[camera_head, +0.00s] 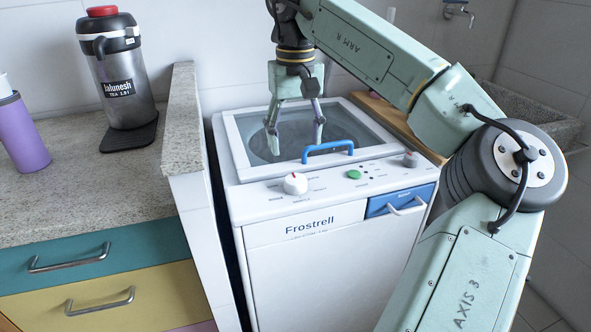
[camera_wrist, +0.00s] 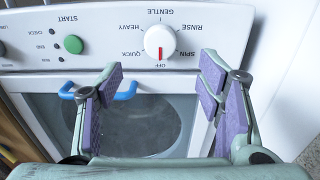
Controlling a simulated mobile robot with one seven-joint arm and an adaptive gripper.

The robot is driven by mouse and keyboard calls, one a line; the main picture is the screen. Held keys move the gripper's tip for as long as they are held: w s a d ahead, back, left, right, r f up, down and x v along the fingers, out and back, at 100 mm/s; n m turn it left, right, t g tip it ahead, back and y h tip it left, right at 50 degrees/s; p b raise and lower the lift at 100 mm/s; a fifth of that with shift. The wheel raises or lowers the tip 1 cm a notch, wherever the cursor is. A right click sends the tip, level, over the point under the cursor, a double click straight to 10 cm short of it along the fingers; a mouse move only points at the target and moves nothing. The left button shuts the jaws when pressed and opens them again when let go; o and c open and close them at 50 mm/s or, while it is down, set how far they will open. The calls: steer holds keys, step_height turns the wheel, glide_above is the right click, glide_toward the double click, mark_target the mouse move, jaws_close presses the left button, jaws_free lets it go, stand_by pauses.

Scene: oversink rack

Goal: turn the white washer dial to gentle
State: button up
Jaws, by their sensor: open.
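The white washer dial (camera_head: 295,183) is on the left of the washer's top front panel. In the wrist view, which shows the panel upside down, the dial (camera_wrist: 159,42) has its red mark at OFF. QUICK, HEAVY, GENTLE, RINSE and SPIN are printed around it, with GENTLE on the side opposite OFF. My gripper (camera_head: 296,148) is open and empty above the washer's glass lid, behind the dial. In the wrist view its purple-padded fingers (camera_wrist: 160,66) are spread wide, with the dial beyond the gap between them. They are apart from the dial.
A green start button (camera_head: 353,174) and a smaller knob (camera_head: 411,159) are on the same panel. A granite-topped wall (camera_head: 183,125) borders the washer's left. The space above the dial looks clear.

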mark_target(296, 179)
step_height(296, 179, down, 9)
steer(key=shift+s+f, duration=0.1)
steer(key=shift+f, duration=0.05)
steer(key=shift+c, duration=0.2)
steer(key=c, duration=1.1)
steer(key=shift+c, duration=0.2)
